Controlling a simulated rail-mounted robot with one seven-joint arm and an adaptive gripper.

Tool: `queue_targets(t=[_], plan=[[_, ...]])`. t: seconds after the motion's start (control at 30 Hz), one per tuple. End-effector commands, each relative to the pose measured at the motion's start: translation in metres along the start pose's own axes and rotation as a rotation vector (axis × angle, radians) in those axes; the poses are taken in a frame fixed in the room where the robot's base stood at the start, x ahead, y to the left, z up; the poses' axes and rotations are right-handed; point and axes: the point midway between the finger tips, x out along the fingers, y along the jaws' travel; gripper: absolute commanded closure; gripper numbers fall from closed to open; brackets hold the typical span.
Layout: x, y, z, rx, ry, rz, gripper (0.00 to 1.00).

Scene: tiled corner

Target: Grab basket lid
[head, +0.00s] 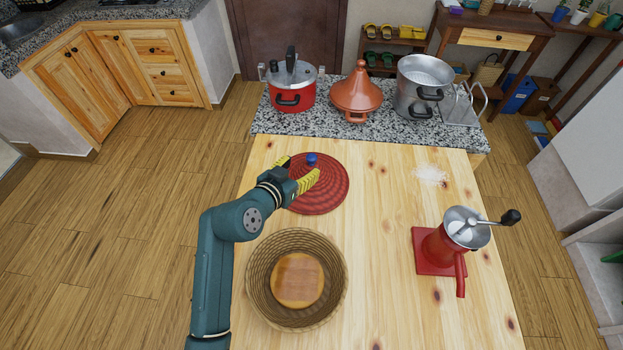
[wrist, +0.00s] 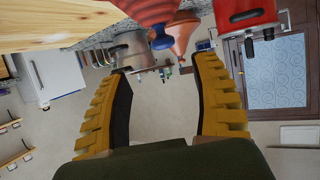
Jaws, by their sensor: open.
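The basket lid (head: 325,198) is a round red woven disc with a blue knob (head: 312,159), lying on the wooden table behind the basket. The round wicker basket (head: 257,275) stands open, with a flat round brown piece (head: 298,280) inside. My gripper (head: 300,166) has yellow ridged fingers. It is open and empty, at the lid's left side, with its fingertips pointing towards the knob. In the wrist view, the red lid (wrist: 143,9) and its blue knob (wrist: 163,40) appear upside down, just beyond the open fingertips (wrist: 162,68) and between them. No contact with the knob shows.
A red grinder (head: 440,245) with a crank stands at the table's right. White powder (head: 430,174) lies behind it. The table between lid and grinder is clear.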

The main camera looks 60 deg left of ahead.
Motion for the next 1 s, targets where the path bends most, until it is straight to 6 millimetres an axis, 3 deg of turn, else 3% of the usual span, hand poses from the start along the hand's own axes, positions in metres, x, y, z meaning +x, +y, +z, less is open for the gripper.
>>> queue_targets(t=[0.1, 0.27, 0.5, 0.8, 1.0], plan=[[0.022, 0.0, 0.0, 0.0, 0.002, 0.001, 0.36], [0.038, -0.001, 0.001, 0.0, 0.001, 0.001, 0.36], [0.077, -0.005, 0.003, 0.001, 0.001, 0.001, 0.36], [0.081, -0.006, 0.003, 0.0, 0.001, -0.001, 0.37], [0.081, -0.006, 0.003, 0.0, 0.001, 0.0, 0.75]])
